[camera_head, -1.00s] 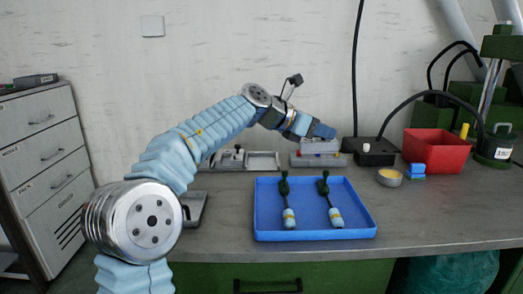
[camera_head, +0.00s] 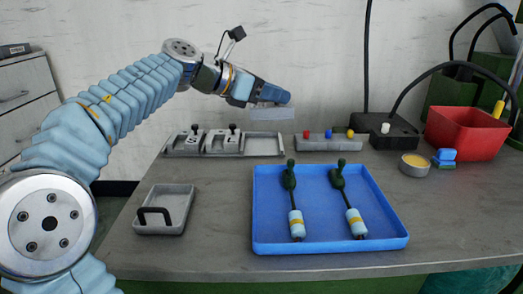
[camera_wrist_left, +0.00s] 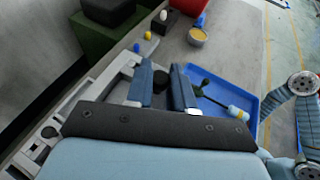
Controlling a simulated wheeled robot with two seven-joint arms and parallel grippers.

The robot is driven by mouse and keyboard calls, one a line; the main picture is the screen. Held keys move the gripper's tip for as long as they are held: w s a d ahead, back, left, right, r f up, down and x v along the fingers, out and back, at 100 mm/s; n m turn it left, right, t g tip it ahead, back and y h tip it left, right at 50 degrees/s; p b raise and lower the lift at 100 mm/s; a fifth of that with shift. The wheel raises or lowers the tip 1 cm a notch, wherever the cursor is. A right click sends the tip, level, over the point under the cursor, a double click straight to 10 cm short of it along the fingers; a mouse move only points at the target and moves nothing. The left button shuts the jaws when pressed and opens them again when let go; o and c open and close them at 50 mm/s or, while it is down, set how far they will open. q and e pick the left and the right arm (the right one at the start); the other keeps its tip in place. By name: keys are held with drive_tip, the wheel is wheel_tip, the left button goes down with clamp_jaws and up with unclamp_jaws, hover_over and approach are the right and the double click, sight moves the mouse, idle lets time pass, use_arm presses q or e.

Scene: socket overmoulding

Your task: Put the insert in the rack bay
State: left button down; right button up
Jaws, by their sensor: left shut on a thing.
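My left gripper (camera_head: 274,97) is shut on the insert (camera_head: 272,113), a flat light-grey block. It holds the insert level in the air above the back of the bench. In the left wrist view a dark knob (camera_wrist_left: 160,78) sits between the two blue fingers. The grey rack (camera_head: 202,144) stands below and mostly to the left. Its two left bays hold pieces with dark knobs, and its right bay (camera_head: 265,144) looks empty. The insert hangs above the right part of this bay, apart from it. My right gripper is not in view.
A grey block with red, blue and yellow knobs (camera_head: 328,143) stands right of the rack. A blue tray (camera_head: 330,247) with two green-and-white tools is in front. A grey tray with a black handle (camera_head: 165,210) lies front left. A red bin (camera_head: 465,135) stands right.

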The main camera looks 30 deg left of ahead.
sight(265, 104)
use_arm(q)
drive_tip(key=s, duration=0.3)
drive_tip(key=shift+s+f, duration=0.3)
drive_tip(key=w+a+f, duration=0.1)
drive_tip(key=w, duration=0.1)
drive_tip(key=w+a+f, duration=0.1)
drive_tip(key=w, duration=0.1)
drive_tip(key=w+a+f, duration=0.1)
drive_tip(key=w+a, duration=0.1)
drive_tip(key=shift+w+f+p, duration=0.15)
drive_tip(key=shift+w+p, duration=0.1)
drive_tip(key=shift+p, duration=0.1)
drive_tip(key=w+a+f, duration=0.1)
drive_tip(key=f, duration=0.1)
drive_tip(key=w+f, duration=0.2)
drive_tip(key=w+a+f, duration=0.1)
drive_tip(key=f, duration=0.1)
drive_tip(key=shift+w+a, duration=0.25)
drive_tip(key=shift+a, duration=0.1)
drive_tip(key=shift+w+a+f+b, duration=0.1)
drive_tip(key=shift+w+f+b, duration=0.05)
drive_tip(key=shift+f, duration=0.75)
drive_tip(key=shift+w+a+f+b, duration=0.1)
drive_tip(key=shift+f+b, duration=0.05)
drive_tip(key=shift+f, duration=0.7)
drive_tip(key=shift+f, duration=0.1)
drive_tip(key=c, duration=1)
unclamp_jaws()
